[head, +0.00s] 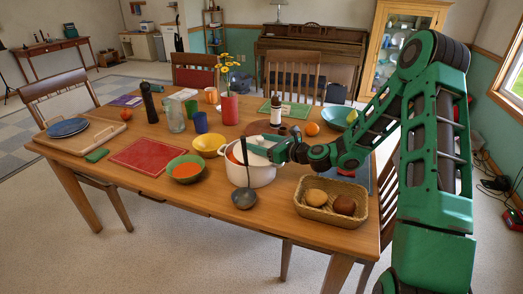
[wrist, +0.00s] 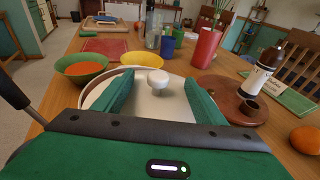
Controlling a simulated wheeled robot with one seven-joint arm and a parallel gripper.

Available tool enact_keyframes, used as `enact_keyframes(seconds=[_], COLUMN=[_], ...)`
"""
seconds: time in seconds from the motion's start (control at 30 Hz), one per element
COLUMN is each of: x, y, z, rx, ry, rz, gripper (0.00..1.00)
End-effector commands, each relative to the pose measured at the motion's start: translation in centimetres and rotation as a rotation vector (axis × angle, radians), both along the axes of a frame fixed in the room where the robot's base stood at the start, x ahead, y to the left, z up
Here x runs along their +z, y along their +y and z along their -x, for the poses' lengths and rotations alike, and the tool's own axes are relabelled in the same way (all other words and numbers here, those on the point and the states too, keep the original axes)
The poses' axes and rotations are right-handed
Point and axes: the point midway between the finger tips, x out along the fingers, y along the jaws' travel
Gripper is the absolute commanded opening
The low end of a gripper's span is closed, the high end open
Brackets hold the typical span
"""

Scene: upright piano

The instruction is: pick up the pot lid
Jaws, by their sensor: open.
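The pot lid (wrist: 146,103) is pale and round with a knob (wrist: 157,78) on top. It lies over the white pot (head: 262,174), tilted or off-centre, with some of the pot's inside showing beside it. In the head view my gripper (head: 281,152) is at the pot's upper right side and hides much of the lid. In the wrist view my gripper (wrist: 160,95) has its two green fingers spread on either side of the knob, over the lid. The fingers are open with nothing between them but the knob area; I cannot tell whether they touch it.
A ladle (head: 244,198) leans at the pot's front. A green bowl (head: 186,169) and a yellow bowl (head: 208,145) stand left. A bread basket (head: 331,201) is at the right. A brown bottle (wrist: 262,72) and a red vase (wrist: 207,46) stand behind.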

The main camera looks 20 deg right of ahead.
Motion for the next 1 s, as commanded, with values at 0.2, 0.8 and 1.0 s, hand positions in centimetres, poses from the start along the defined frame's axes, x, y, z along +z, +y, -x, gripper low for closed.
enact_keyframes(seconds=[0.2, 0.8, 1.0], x=[-0.8, -0.1, 3.2], y=[-0.3, -0.4, -0.3], z=[0.2, 0.3, 0.2], rx=[-0.002, -0.003, -0.003], ry=[0.013, 0.021, 0.011], rz=[0.009, 0.005, 0.009], gripper=[0.00, 0.00, 0.00])
